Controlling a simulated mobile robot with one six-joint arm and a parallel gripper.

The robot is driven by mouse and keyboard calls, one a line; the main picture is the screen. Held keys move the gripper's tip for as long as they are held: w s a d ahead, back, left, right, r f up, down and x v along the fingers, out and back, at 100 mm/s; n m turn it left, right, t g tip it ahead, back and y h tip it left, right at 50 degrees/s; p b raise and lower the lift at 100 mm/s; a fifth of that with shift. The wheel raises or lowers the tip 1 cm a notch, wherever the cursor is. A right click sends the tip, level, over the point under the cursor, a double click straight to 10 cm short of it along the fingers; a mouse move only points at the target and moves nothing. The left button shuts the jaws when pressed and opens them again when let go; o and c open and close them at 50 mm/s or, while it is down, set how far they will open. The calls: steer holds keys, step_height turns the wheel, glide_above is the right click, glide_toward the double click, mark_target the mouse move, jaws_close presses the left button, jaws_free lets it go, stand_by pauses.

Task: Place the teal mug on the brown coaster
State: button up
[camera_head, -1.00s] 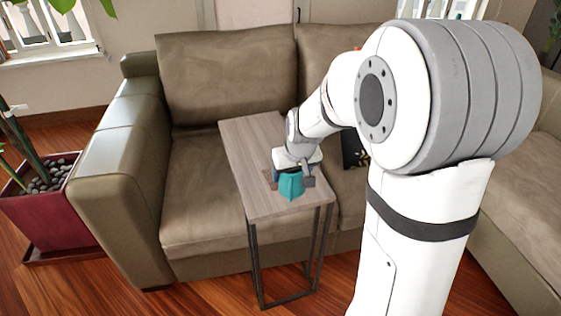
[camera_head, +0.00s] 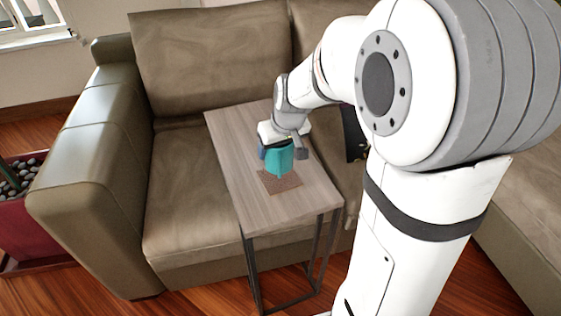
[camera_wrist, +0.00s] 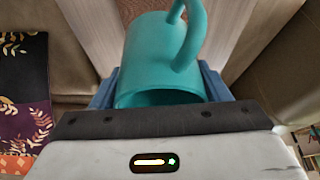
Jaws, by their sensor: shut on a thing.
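The teal mug (camera_head: 279,160) is between the blue fingers of my gripper (camera_head: 282,153), which is shut on it. In the wrist view the mug (camera_wrist: 150,55) lies between the fingers of my gripper (camera_wrist: 160,88), with its handle toward the upper right. The brown coaster (camera_head: 285,186) lies flat on the side table, its front part showing below the mug in the head view. The mug hides the coaster's rear part. A strip of the coaster (camera_wrist: 152,8) shows past the mug in the wrist view. I cannot tell whether mug and coaster touch.
The narrow wooden side table (camera_head: 245,195) stands against a brown leather sofa (camera_head: 190,200). Its top is otherwise clear around the coaster. A dark patterned item (camera_head: 354,135) lies on the sofa to the right; patterned fabric (camera_wrist: 25,85) shows at left in the wrist view.

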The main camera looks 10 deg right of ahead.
step_height(320, 180, down, 4)
steer(key=shift+f+b, duration=0.1)
steer(key=shift+b, duration=0.45)
steer(key=shift+f, duration=0.15)
steer(key=o, duration=1.2)
steer(key=shift+c, duration=0.2)
